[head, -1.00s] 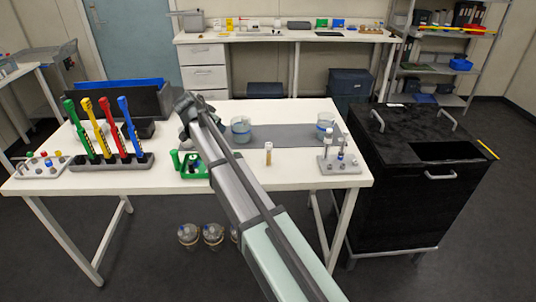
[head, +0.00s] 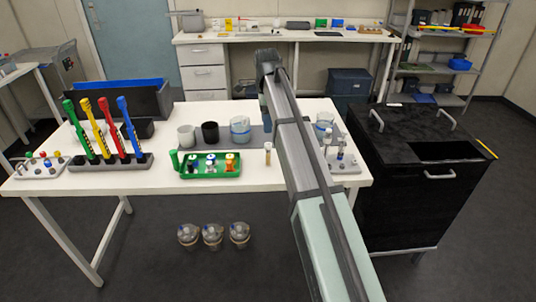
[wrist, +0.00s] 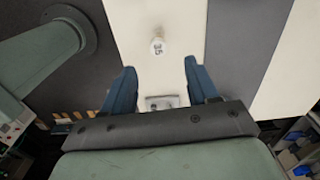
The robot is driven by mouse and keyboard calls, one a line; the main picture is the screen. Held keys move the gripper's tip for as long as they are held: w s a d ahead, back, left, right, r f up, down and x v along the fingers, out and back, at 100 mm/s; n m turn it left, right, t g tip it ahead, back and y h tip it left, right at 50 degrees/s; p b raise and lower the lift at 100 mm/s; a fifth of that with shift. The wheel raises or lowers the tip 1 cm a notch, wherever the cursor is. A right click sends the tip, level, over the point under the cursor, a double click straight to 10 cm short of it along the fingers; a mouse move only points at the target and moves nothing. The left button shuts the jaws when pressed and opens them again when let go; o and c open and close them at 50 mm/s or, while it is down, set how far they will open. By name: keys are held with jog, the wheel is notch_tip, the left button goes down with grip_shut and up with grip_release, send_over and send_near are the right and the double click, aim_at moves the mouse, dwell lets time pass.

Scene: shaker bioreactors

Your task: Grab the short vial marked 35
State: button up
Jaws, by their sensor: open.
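The short vial marked 35 (wrist: 157,46) shows in the wrist view from above, with a pale round top and a dark "35". It stands alone on white tabletop. My gripper (wrist: 160,72) is open and empty. Its two blue fingers are spread left and right, and the vial lies beyond their tips, roughly centred between them. In the head view a small upright vial (head: 268,153) with a tan body stands near the table's front, just left of my arm; its marking is too small to read there.
A green tray (head: 210,173) with several capped items stands left of the vial. A grey rack (head: 345,166) stands to the right, partly behind my arm. White, black and clear vessels stand behind on a grey mat. Tall coloured tools stand in a dark rack (head: 110,163) at left.

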aim_at(268, 143)
notch_tip(268, 143, down, 5)
jog(key=shift+f, duration=0.1)
jog(key=shift+s+d+f, duration=0.1)
jog(key=shift+f, duration=1.2)
jog(key=shift+s+d+f, duration=0.1)
jog(key=shift+f, duration=1.15)
grip_shut()
jog(key=shift+r, duration=0.1)
